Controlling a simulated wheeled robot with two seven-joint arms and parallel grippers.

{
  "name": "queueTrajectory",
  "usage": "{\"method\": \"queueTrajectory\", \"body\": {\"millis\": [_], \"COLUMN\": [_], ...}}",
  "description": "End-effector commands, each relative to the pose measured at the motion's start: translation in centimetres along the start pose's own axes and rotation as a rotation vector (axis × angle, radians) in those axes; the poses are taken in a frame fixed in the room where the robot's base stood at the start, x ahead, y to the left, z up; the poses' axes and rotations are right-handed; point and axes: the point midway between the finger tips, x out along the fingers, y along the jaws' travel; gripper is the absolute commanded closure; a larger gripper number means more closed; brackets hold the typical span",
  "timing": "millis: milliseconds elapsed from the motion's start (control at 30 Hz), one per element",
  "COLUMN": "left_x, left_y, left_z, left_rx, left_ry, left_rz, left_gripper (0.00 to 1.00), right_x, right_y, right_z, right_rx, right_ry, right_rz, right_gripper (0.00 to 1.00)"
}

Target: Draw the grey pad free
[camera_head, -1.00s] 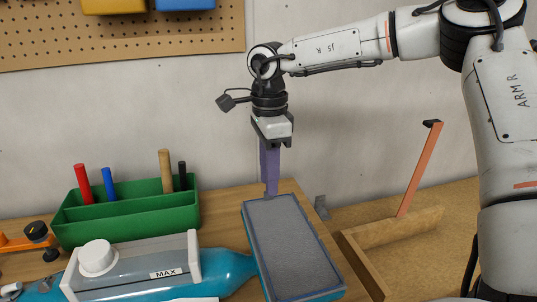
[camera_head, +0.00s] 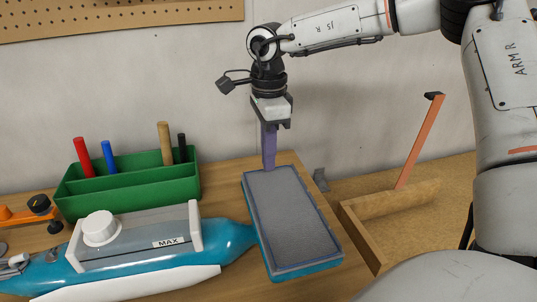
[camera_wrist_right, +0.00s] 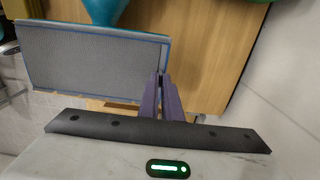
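The grey pad (camera_head: 290,217) lies flat in a shallow teal tray (camera_head: 308,268) at the right end of a teal body (camera_head: 140,250) marked MAX. It also shows in the right wrist view (camera_wrist_right: 88,60). My right gripper (camera_head: 269,168) points down at the far end of the pad. Its purple fingers (camera_wrist_right: 161,78) are close together at the pad's edge and appear shut on a thin piece there. The fingertips partly hide that contact. The pad looks still seated within the tray rim. My left gripper is not in view.
A green caddy (camera_head: 128,182) with several coloured sticks stands at the back left. Right of the tray are a wooden edge (camera_head: 362,240) and an orange upright bar (camera_head: 418,143). The wall (camera_head: 340,110) rises behind.

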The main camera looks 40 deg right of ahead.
Motion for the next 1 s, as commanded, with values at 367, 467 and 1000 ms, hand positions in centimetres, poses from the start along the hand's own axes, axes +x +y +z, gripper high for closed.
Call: {"method": "queueTrajectory", "body": {"millis": [367, 467, 1000], "left_x": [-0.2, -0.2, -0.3], "left_y": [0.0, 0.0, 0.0], "left_z": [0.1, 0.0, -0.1], "left_rx": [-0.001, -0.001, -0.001], "left_ry": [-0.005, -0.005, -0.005], "left_rz": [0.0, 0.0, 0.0], "left_gripper": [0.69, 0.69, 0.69], "right_x": [-0.7, -1.1, -2.0], "right_y": [0.0, 0.0, 0.0], "right_z": [0.0, 0.0, 0.0], "right_rx": [0.0, 0.0, 0.0], "right_ry": [-0.001, 0.0, 0.0], "right_rz": [-0.001, -0.001, -0.001], "right_gripper": [1.0, 1.0, 1.0]}}
